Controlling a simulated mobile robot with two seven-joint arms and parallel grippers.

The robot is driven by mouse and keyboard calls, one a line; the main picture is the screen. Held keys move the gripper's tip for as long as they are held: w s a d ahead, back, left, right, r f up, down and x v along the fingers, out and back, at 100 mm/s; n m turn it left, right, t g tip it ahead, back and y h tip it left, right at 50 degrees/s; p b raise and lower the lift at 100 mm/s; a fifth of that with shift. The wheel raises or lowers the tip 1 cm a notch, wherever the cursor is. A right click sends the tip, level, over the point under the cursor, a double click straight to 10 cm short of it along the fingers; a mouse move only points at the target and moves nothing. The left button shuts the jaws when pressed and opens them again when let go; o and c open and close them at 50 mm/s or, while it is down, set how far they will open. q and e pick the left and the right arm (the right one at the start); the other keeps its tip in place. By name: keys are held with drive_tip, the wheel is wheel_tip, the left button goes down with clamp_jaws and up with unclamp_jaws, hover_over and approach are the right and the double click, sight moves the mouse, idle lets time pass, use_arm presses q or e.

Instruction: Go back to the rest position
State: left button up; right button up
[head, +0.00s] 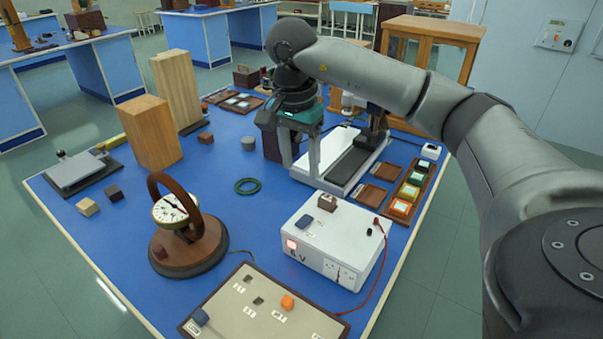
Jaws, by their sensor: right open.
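My right arm comes in from the right and reaches over the blue bench (222,215). My right gripper (301,165) points down above the white-based instrument (318,184) on the far right part of the bench. Its two fingers are apart, and I see nothing held between them. From this view I cannot tell whether the fingertips touch the instrument. The gripper and forearm hide part of the instrument and what stands behind it. My left gripper is not in view.
A wooden cabinet (432,50) stands behind the arm. A round compass instrument (187,252) and tall wooden blocks (150,132) stand left.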

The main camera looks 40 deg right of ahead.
drive_tip(key=shift+r, duration=0.3)
idle(0.4)
